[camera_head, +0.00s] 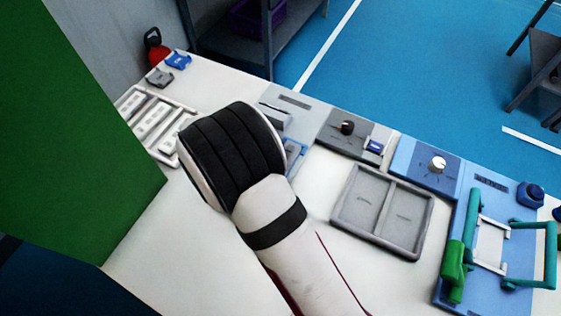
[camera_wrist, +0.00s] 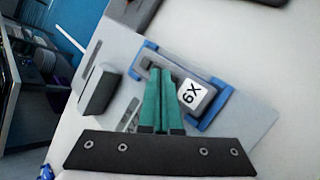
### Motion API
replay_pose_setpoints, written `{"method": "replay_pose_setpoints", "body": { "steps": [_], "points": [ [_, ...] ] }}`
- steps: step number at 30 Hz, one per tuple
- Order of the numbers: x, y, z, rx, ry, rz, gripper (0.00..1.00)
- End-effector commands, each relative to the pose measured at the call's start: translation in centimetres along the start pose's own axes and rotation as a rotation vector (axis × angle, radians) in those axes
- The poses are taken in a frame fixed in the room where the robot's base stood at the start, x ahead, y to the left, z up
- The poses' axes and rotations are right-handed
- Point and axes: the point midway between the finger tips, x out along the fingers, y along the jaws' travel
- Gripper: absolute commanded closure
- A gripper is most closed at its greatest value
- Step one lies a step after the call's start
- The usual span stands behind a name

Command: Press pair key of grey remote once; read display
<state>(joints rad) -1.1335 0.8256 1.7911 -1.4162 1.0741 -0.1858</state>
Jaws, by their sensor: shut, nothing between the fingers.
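My gripper (camera_wrist: 162,80) is shut; its green fingers point at a grey device in a blue cradle (camera_wrist: 222,104) in the wrist view. The device, likely the grey remote (camera_wrist: 205,84), carries a white label reading "6X" or "X9", seen turned. The fingertips overlap its far end; I cannot tell whether they touch it, and no pair key can be made out. In the head view my arm hides the gripper and most of the blue cradle (camera_head: 296,151). A grey panel beside it has a dark narrow window (camera_head: 294,100), possibly the display, with no readable text.
A white rack (camera_head: 124,101) with pale units stands left. Dial panels, one grey (camera_head: 328,134) and one blue (camera_head: 402,155), stand right of my arm. A grey two-part tray (camera_head: 339,216) and a blue fixture with green handles (camera_head: 454,272) lie nearer. A green panel (camera_head: 75,150) blocks the left.

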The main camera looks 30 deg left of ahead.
Motion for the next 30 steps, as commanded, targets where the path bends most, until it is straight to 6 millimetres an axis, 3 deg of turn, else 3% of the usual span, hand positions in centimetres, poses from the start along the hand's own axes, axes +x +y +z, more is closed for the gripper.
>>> {"method": "replay_pose_setpoints", "body": {
  "steps": [30],
  "points": [
    [0.77, -0.57, -0.58, -0.001, 0.0, 0.0, 1.0]
  ]
}}
